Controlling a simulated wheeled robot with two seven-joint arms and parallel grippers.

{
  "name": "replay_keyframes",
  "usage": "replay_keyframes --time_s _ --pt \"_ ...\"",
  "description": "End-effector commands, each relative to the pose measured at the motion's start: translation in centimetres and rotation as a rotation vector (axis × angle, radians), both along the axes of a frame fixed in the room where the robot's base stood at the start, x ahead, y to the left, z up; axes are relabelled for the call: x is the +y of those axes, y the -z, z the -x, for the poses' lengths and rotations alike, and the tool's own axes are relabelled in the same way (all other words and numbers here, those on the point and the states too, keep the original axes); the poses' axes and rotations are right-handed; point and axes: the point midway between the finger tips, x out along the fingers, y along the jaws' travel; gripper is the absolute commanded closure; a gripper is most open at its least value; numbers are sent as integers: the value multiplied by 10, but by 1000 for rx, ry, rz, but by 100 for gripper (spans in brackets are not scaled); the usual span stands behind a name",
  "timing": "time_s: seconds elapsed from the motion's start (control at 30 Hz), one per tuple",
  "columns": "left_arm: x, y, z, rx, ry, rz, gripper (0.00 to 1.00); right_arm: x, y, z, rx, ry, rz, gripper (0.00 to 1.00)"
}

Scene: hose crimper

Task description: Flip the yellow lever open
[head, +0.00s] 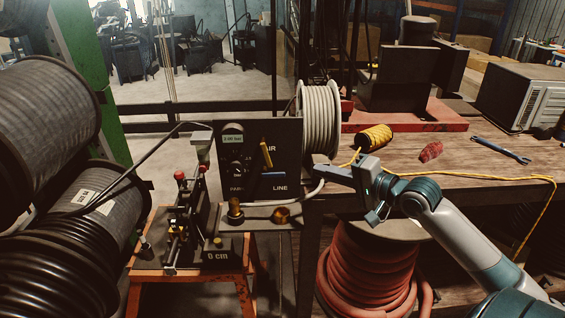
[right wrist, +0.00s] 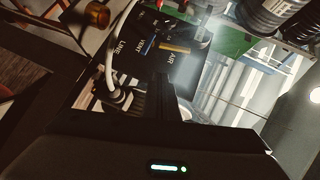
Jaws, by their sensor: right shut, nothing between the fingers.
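The yellow lever (head: 266,153) stands nearly upright, slightly tilted, on the front of a dark panel (head: 237,190) with AIR and LINE lettering. In the right wrist view the yellow lever (right wrist: 174,47) shows beyond my fingers, near the AIR lettering. My right gripper (head: 320,171) is shut and empty, its fingers pointing left towards the panel. It is right of the lever and a little lower, apart from it. The gripper also shows in the right wrist view (right wrist: 162,80). My left gripper is not in view.
A blue lever (head: 271,175) sits below the yellow one. A white hose reel (head: 320,118) stands right behind the panel, and its hose curves below my fingers. The crimper (head: 185,215) with red knobs is left of the panel. Yellow rope (head: 375,137) lies on the bench.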

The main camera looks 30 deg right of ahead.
Motion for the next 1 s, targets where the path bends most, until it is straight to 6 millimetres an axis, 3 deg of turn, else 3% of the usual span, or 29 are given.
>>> replay_keyframes --time_s 0.13,0.63,1.0 --pt "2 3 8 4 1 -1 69 -4 -13 -3 -19 3 -32 100" --pt "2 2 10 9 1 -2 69 -3 -12 -6 -18 4 -32 100" --pt "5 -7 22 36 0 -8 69 4 -8 -38 -19 4 -32 100"
